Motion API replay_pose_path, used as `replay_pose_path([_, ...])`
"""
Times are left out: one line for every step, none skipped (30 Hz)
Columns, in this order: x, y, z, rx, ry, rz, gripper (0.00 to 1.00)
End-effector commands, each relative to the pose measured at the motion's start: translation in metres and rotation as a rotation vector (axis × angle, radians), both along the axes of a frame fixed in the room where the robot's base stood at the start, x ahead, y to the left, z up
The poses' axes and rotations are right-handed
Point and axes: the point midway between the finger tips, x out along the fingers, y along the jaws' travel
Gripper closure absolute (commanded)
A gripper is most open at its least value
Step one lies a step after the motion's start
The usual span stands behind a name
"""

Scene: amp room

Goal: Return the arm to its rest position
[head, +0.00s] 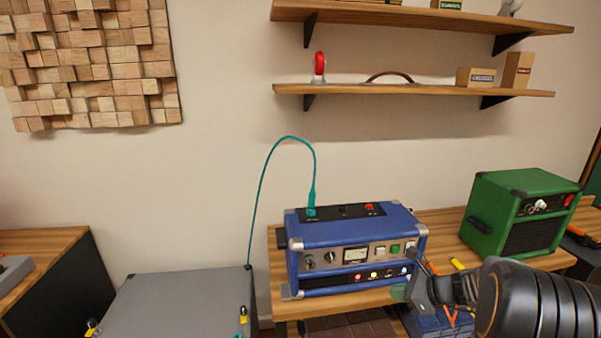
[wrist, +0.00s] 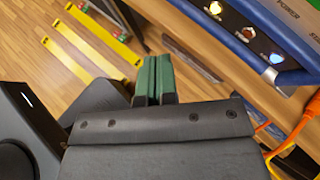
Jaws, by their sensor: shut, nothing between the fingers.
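My gripper (head: 400,291) is at the lower right of the head view, in front of the lower right corner of the blue amp (head: 338,283). In the wrist view its green fingertips (wrist: 153,78) are together with nothing between them. My dark arm comes in from the right edge of the head view. The blue amp stands on a wooden bench (head: 440,222), with a teal cable (head: 262,190) plugged upright into its top. In the wrist view the amp's lit front edge (wrist: 245,35) is at the upper right, apart from the fingers.
A green amp (head: 520,215) stands right of the blue one. A grey case (head: 180,305) is at the lower left, where the cable's other end goes. Orange cable (wrist: 295,135) lies near my wrist. Two wall shelves (head: 420,90) hang above. Yellow strips (wrist: 68,60) mark the wooden floor.

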Motion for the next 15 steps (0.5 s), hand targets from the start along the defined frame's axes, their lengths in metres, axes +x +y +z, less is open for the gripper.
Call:
replay_pose_path([-0.019, 0.005, -0.006, -0.121, -0.022, 0.132, 1.0])
replay_pose_path([-0.03, 0.011, -0.005, -0.204, -0.042, 0.231, 1.0])
replay_pose_path([-0.046, 0.019, -0.001, -0.313, -0.073, 0.375, 1.0])
replay_pose_path([-0.058, 0.026, 0.004, -0.397, -0.099, 0.492, 1.0])
replay_pose_path([-0.069, 0.032, 0.01, -0.48, -0.128, 0.612, 1.0])
replay_pose_path([-0.085, 0.041, 0.019, -0.585, -0.168, 0.78, 1.0])
replay_pose_path([-0.097, 0.046, 0.027, -0.667, -0.2, 0.908, 1.0])
replay_pose_path([-0.108, 0.051, 0.036, -0.744, -0.233, 1.037, 1.0])
replay_pose_path([-0.121, 0.057, 0.048, -0.838, -0.273, 1.195, 1.0])
replay_pose_path([-0.129, 0.061, 0.057, -0.902, -0.303, 1.304, 1.0])
replay_pose_path([-0.137, 0.064, 0.065, -0.962, -0.33, 1.404, 1.0])
replay_pose_path([-0.146, 0.068, 0.077, -1.033, -0.362, 1.518, 1.0])
replay_pose_path([-0.151, 0.071, 0.085, -1.083, -0.383, 1.593, 1.0])
replay_pose_path([-0.156, 0.074, 0.093, -1.127, -0.403, 1.654, 1.0])
replay_pose_path([-0.161, 0.077, 0.103, -1.179, -0.425, 1.719, 1.0])
